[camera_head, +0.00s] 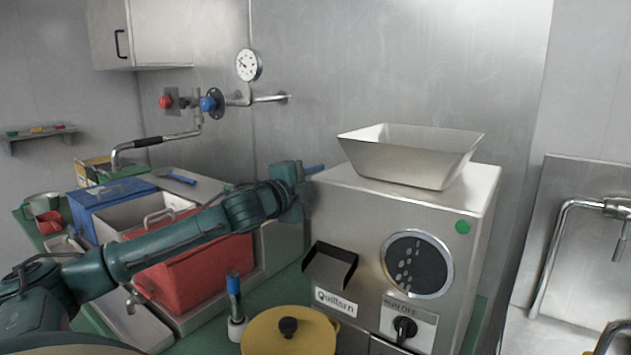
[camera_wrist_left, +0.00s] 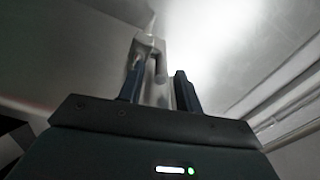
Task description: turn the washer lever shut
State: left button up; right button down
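My left arm crosses the head view from the left. Its gripper (camera_head: 314,169) is at the grinder's upper left corner, partly hidden by my own wrist. In the left wrist view the two dark blue fingers (camera_wrist_left: 160,88) stand apart. A pale metal fitting with a short downward arm (camera_wrist_left: 158,68) shows between and beyond them; it may be the washer lever, but I cannot tell for sure. I cannot tell whether the fingers touch it. No lever is clearly recognisable as the washer's in the head view. My right gripper is not in view.
The steel grinder (camera_head: 360,220) with its hopper (camera_head: 410,157) stands right of my gripper. A red bin (camera_head: 192,268) and blue bin (camera_head: 100,205) lie under or beyond my arm. A yellow lidded pot (camera_head: 265,335) is in front. Wall pipes with a gauge (camera_head: 248,65) are behind.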

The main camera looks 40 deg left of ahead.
pick_arm(q)
jog(key=shift+c, duration=0.4)
grip_shut()
